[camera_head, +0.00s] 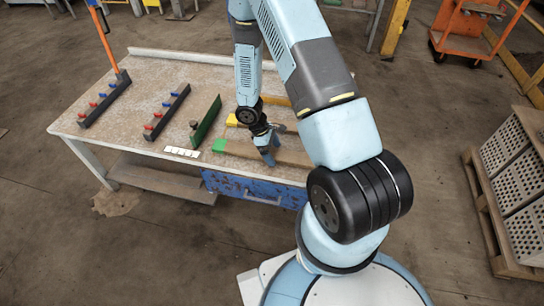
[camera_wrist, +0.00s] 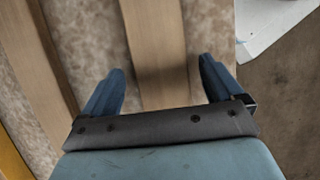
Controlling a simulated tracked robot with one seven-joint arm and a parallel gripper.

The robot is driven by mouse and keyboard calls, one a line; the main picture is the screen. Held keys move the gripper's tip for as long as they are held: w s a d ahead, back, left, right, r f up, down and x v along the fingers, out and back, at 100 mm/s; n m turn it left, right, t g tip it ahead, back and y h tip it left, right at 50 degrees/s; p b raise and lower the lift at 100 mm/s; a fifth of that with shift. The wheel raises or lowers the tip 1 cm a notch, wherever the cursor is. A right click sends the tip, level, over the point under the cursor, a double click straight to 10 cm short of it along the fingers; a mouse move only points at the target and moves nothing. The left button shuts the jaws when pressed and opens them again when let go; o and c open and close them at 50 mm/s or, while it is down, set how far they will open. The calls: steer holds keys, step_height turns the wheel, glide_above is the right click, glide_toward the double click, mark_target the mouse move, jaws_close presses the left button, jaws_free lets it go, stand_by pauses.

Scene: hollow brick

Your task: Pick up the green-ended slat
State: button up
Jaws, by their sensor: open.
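The green-ended slat lies flat near the table's front edge, its green end (camera_head: 219,146) at the left and its bare wood (camera_head: 292,157) running right. My gripper (camera_head: 267,155) is over its middle in the head view, fingers pointing down. In the wrist view my open gripper (camera_wrist: 162,68) has one finger on each side of a wooden slat (camera_wrist: 157,35), which looks like the green-ended one; its green end does not show there. Nothing is held. I cannot tell how high the fingertips are above the tabletop.
A yellow-ended slat (camera_head: 232,120) lies just behind; a second slat (camera_wrist: 40,60) runs left of the fingers. A dark green upright plate (camera_head: 206,123) and racks with red and blue pegs (camera_head: 167,112) stand left. A white card strip (camera_head: 182,152) lies at the front edge.

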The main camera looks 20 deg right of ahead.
steer(key=shift+d+f, duration=0.1)
steer(key=shift+f, duration=0.1)
steer(key=shift+c, duration=0.2)
steer(key=c, duration=1.4)
